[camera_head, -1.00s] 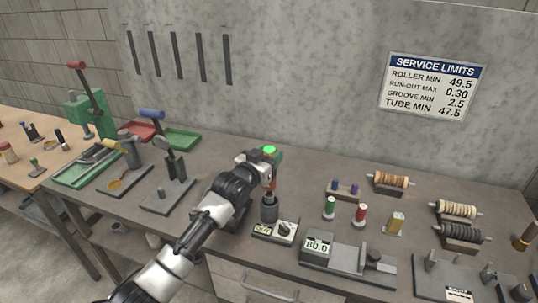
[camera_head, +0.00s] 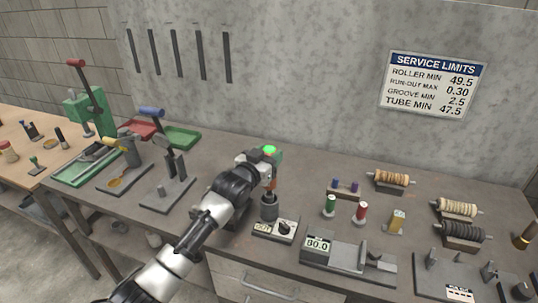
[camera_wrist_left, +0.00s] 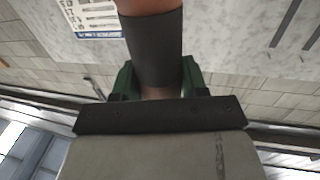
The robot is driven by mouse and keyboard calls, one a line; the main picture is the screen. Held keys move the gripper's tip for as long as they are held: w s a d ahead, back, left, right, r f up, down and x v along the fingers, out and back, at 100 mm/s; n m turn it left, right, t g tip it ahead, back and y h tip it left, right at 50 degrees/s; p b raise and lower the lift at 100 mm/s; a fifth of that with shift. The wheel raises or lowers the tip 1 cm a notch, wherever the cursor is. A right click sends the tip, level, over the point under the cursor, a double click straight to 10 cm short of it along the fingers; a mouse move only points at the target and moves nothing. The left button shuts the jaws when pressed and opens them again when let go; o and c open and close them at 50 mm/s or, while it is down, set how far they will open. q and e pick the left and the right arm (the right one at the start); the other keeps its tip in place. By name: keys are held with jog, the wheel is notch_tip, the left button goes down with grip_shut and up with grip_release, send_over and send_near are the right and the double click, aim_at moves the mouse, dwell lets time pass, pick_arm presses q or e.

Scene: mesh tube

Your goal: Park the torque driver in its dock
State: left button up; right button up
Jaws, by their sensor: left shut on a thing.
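My left gripper (camera_head: 274,163) is shut on the torque driver. In the left wrist view, the driver is a dark grey cylinder (camera_wrist_left: 155,50) with an orange-brown part above it, between green finger pads. In the head view only a small orange-brown bit of the driver (camera_head: 273,183) shows below the fingers; my wrist hides most of it. A dark upright cup, which looks like the dock (camera_head: 268,208), stands on a small labelled base directly below the gripper. The driver's lower end is at or just above the cup; I cannot tell whether it is inside. My right gripper is not in view.
A gauge block reading 80.0 (camera_head: 318,245) stands just right of the cup. Green (camera_head: 330,206) and red (camera_head: 361,212) spools and several wound rollers lie further right. A lever fixture (camera_head: 170,190) stands left of my arm. The grey wall is behind.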

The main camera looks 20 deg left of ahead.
pick_arm(q)
jog(key=shift+f+b, duration=0.5)
jog(key=shift+f, duration=0.15)
dwell(0.6)
jog(key=shift+f+b, duration=1.8)
jog(key=shift+f, duration=0.9)
dwell(2.1)
jog(key=o, duration=1.1)
